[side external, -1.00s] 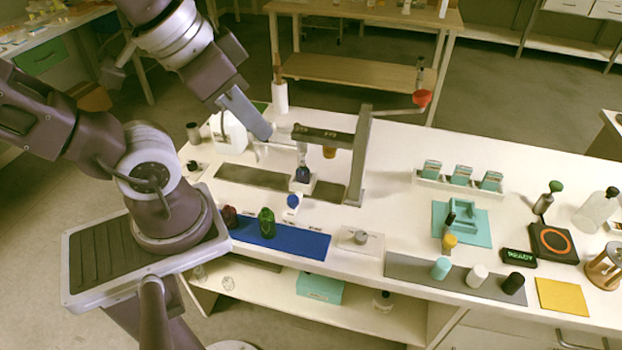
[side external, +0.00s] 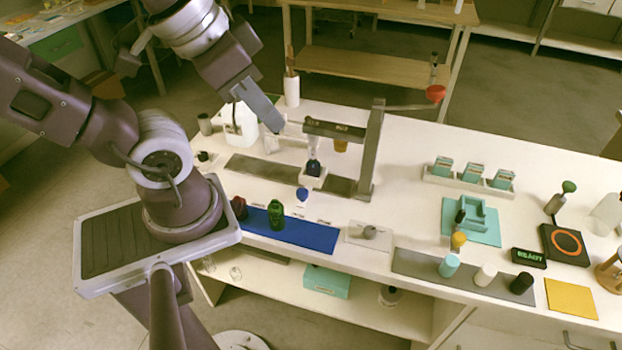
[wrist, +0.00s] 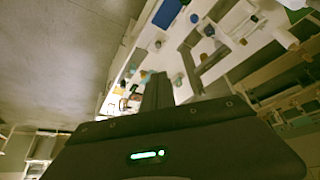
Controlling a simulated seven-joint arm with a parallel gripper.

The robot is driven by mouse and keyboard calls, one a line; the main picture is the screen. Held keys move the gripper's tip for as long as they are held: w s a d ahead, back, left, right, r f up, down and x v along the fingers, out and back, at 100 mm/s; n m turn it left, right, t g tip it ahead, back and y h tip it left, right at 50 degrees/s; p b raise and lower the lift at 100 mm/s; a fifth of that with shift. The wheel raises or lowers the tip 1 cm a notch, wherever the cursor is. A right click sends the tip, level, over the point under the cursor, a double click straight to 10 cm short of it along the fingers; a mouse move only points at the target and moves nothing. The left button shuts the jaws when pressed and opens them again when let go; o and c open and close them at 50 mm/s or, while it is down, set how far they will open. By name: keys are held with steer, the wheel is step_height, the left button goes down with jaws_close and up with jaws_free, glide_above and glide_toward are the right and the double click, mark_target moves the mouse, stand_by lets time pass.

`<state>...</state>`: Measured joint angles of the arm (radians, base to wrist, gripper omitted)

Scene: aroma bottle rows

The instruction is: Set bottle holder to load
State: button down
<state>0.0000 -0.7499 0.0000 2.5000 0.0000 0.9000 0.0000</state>
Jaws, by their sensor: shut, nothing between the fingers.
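The bottle holder looks like the small white block (side external: 314,182) on the dark rail (side external: 248,166), under the grey overhead frame (side external: 335,130). A dark bottle (side external: 313,167) stands upright in it. A blue-topped knob or lever (side external: 302,194) is just in front of the rail. I cannot read position labels. My gripper (side external: 278,127) is shut and empty, above and left of the holder, near the left end of the overhead frame. It looks apart from the holder. In the wrist view its dark fingers (wrist: 158,90) are together, with the bench beyond.
The frame's upright post (side external: 372,150) stands right of the holder. A white jug (side external: 241,127) is left of my gripper. A blue mat (side external: 310,236) with red and green bottles lies in front. A white rack (side external: 470,180) stands right; bench between post and rack is mostly clear.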

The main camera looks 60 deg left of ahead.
steer(key=c, duration=2.2)
jaws_free()
steer(key=c, duration=1.8)
jaws_free()
steer(key=shift+w+f, duration=0.1)
steer(key=shift+w, duration=0.1)
steer(key=o, duration=0.7)
steer(key=w+a+f+n+g, duration=0.1)
steer(key=w+a+f+n, duration=0.1)
steer(key=w+f+n, duration=0.1)
steer(key=w+n, duration=0.1)
steer(key=w, duration=0.1)
steer(key=shift+w+a+y, duration=0.25)
steer(key=shift+w+y, duration=0.05)
steer(key=shift+w, duration=0.05)
steer(key=n+g, duration=0.5)
steer(key=n, duration=0.9)
glide_above(302, 191)
step_height(302, 191, down, 25)
steer(key=shift+r, duration=0.15)
step_height(302, 191, down, 7)
steer(key=shift+r, duration=0.1)
jaws_close()
steer(key=shift+w, duration=0.1)
